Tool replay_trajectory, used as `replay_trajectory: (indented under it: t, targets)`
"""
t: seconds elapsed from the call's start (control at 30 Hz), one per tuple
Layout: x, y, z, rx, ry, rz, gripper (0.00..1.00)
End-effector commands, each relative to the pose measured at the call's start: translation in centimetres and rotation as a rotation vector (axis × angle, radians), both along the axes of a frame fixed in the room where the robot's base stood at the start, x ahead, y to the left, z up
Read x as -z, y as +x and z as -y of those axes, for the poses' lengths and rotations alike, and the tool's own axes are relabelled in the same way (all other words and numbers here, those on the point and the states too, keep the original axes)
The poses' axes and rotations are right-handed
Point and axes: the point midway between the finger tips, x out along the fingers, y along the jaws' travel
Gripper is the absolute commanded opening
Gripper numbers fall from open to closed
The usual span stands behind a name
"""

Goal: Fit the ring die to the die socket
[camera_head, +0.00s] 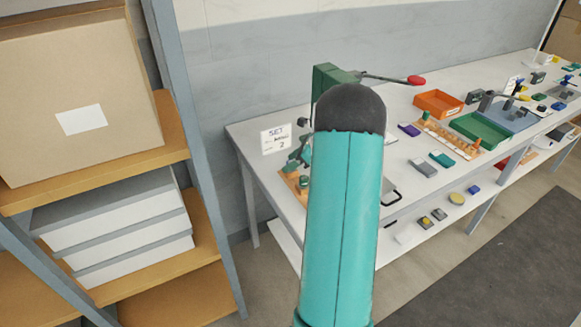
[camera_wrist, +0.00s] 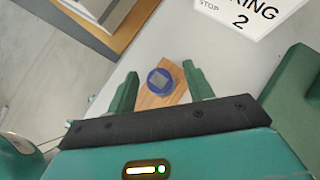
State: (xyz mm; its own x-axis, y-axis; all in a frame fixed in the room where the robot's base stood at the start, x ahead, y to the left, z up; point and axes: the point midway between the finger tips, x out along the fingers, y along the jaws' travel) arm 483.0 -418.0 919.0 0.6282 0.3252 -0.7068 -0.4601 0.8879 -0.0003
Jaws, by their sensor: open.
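In the wrist view a round blue piece with a grey middle (camera_wrist: 160,82) sits on a small wooden block (camera_wrist: 146,102). It may be the ring die, but I cannot tell for sure. My gripper (camera_wrist: 160,70) is open, its two green fingers apart on either side of the blue piece in the picture; I see no contact. The green press (camera_head: 327,78) with a red-knobbed lever (camera_head: 416,80) stands on the bench in the head view. My arm hides its lower part, so the die socket does not show.
A white sign (camera_wrist: 250,12) stands close by; it also shows in the head view (camera_head: 282,138). The white bench (camera_head: 400,97) carries an orange tray (camera_head: 438,103), a green tray (camera_head: 480,131) and several small parts. A shelf rack (camera_head: 190,150) with boxes stands at left.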

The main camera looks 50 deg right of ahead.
Motion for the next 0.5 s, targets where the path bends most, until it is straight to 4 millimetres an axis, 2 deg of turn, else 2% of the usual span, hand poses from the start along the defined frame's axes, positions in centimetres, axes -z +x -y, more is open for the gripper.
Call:
replay_trajectory:
  t: [0.13, 0.4, 0.5]
  targets:
    - [1.7, 1.3, -0.9, -0.001, 0.000, -0.001, 0.52]
    - [2.0, 1.6, -1.0, -0.001, -0.001, 0.000, 0.52]
    - [2.0, 1.6, -1.0, -0.001, -0.001, 0.000, 0.32]
